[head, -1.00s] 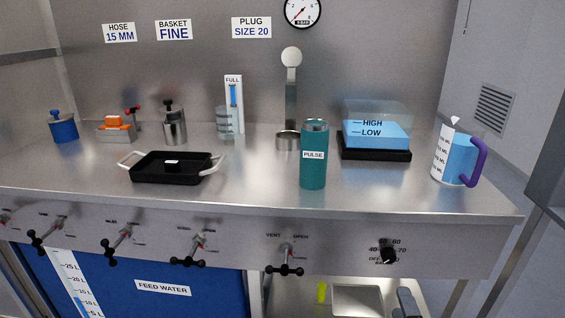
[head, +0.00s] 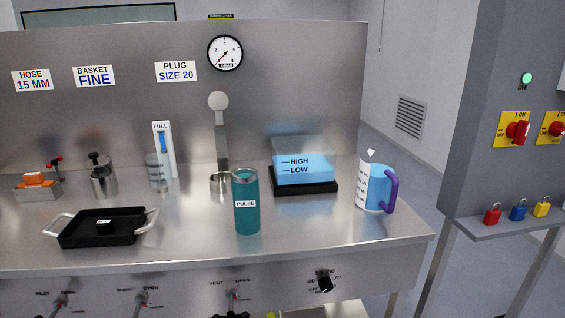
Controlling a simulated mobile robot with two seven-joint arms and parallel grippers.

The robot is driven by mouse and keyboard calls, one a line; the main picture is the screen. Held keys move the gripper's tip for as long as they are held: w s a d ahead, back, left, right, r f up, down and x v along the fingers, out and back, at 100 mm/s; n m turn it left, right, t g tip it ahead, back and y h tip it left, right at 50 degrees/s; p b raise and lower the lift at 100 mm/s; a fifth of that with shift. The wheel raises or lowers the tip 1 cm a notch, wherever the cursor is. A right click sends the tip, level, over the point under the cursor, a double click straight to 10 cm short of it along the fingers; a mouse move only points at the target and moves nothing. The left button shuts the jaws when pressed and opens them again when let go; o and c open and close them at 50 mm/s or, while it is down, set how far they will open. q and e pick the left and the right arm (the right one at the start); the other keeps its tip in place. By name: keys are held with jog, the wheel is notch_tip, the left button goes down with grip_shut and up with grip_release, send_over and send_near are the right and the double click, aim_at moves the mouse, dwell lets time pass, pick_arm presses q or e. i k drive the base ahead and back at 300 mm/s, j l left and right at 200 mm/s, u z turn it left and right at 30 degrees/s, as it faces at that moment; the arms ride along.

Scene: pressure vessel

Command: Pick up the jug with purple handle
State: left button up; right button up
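The jug with purple handle (head: 377,187) stands upright near the right end of the steel bench. It holds blue liquid, has a white strip with volume marks on its left side, and its purple handle (head: 391,192) points right. A small white spout tip shows at its top. Neither of my grippers is in the head view.
The steel bench (head: 310,232) has free room in front of the jug. A teal PULSE flask (head: 246,215) stands to its left, and a blue tank on a black base (head: 303,183) stands behind left. A black tray (head: 72,240) lies far left. A grey cabinet (head: 505,90) stands right.

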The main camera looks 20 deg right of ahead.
aim_at(378, 185)
jog(key=z, duration=1.25)
